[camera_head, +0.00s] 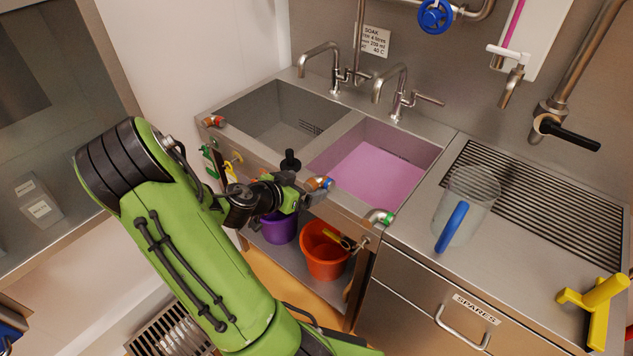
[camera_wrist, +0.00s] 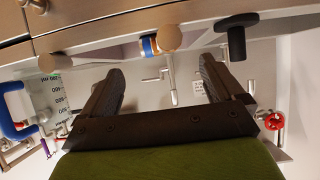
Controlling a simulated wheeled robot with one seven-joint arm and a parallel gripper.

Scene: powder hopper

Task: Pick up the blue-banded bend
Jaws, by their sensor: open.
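The blue-banded bend (camera_head: 321,183) is a small pipe elbow with an orange-brown end and a blue band, on the front rim of the sinks. It also shows in the wrist view (camera_wrist: 150,45), ahead of the fingertips and roughly between them. My gripper (camera_head: 303,191) is at the front edge of the sinks, close to the bend. In the wrist view my gripper (camera_wrist: 161,70) is open, with nothing between its fingers. Whether a finger touches the bend is not clear.
On the same rim are a black stopper (camera_head: 290,160), a red-banded bend (camera_head: 213,121) and a green-banded bend (camera_head: 379,216). A clear jug (camera_head: 465,205) with a blue handle stands on the drainer. Purple (camera_head: 279,229) and orange (camera_head: 322,255) buckets stand below.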

